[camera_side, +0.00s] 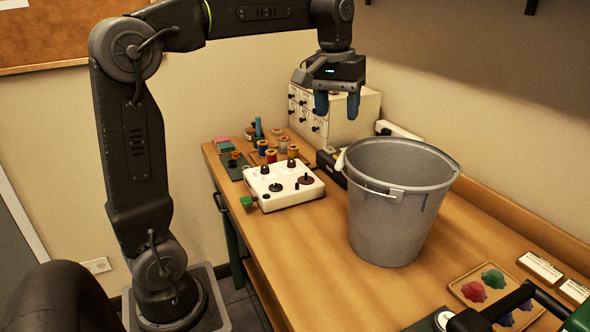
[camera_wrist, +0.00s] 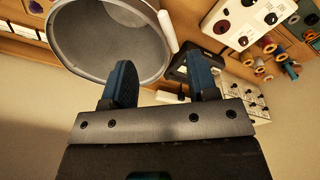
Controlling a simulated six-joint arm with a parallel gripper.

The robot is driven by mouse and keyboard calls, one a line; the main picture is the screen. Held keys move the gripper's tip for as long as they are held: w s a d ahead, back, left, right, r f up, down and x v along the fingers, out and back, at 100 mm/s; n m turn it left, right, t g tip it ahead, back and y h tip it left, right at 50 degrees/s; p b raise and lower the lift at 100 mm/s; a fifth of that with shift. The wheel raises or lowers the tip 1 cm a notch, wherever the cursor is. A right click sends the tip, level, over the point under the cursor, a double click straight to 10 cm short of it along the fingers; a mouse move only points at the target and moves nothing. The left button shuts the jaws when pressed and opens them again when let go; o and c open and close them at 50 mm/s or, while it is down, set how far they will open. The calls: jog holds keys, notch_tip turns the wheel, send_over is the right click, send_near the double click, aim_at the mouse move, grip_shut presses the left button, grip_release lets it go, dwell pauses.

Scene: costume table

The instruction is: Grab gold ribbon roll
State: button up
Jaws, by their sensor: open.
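My gripper (camera_side: 337,104) hangs open and empty above the table, in front of the white drawer cabinet in the side view. In the wrist view its two blue fingers (camera_wrist: 163,82) are spread with nothing between them. Several small spools stand behind the white device. In the wrist view the spools (camera_wrist: 266,41) are small at the upper right, well away from my fingers.
A large grey bucket (camera_side: 397,225) stands on the table, below and right of my gripper. A white device with knobs (camera_side: 285,193) is in front of the spools; the white drawer cabinet (camera_side: 340,123) is behind. Front-left tabletop is clear.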

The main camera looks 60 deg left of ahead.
jog(key=s+d+f+m+t, duration=0.2)
jog(key=s+d+f+m, duration=0.2)
jog(key=s, duration=0.6)
jog(key=d, duration=0.2)
jog(key=shift+d, duration=0.4)
jog(key=shift+o, duration=0.2)
jog(key=s+d+f+m+t, duration=0.2)
jog(key=s+f+m, duration=0.1)
jog(key=s+f, duration=0.3)
jog(key=shift+s+d+f, duration=0.3)
jog(key=shift+s+d, duration=0.05)
jog(key=shift+d, duration=0.05)
jog(key=o, duration=0.3)
jog(key=shift+s+d+f, duration=0.1)
jog(key=shift+s+f, duration=0.1)
jog(key=shift+f, duration=0.1)
jog(key=o, duration=0.3)
jog(key=shift+o, duration=0.2)
